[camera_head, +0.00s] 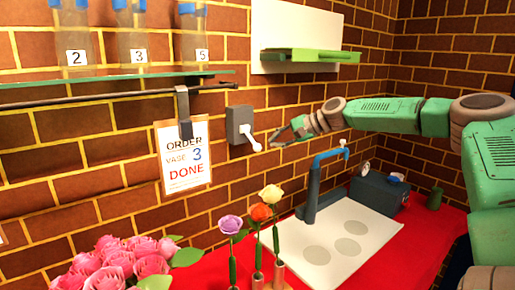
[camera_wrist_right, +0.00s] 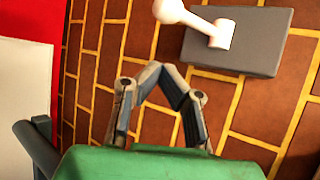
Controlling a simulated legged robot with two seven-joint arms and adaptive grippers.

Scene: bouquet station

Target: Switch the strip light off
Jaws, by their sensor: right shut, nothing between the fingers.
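A grey wall switch box (camera_head: 240,124) with a white lever is on the brick wall, right of the order card. The lever (camera_head: 252,138) points down and to the right, ending in a round knob. In the right wrist view the grey box (camera_wrist_right: 262,42) is at the upper right, and the lever (camera_wrist_right: 196,22) reaches left from it. My right gripper (camera_head: 280,138) is just right of the knob, apart from it, with its fingers shut and empty. Its fingertips (camera_wrist_right: 162,74) meet below the lever in the wrist view. I cannot identify the strip light. My left gripper is out of view.
An order card (camera_head: 184,158) hangs from a dark rail (camera_head: 100,99) below a glass shelf (camera_head: 120,78) with numbered vases. Below are roses (camera_head: 115,262), single flowers (camera_head: 261,212), a white board (camera_head: 340,240) and a blue tap (camera_head: 315,185). A green ledge (camera_head: 310,56) juts out above.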

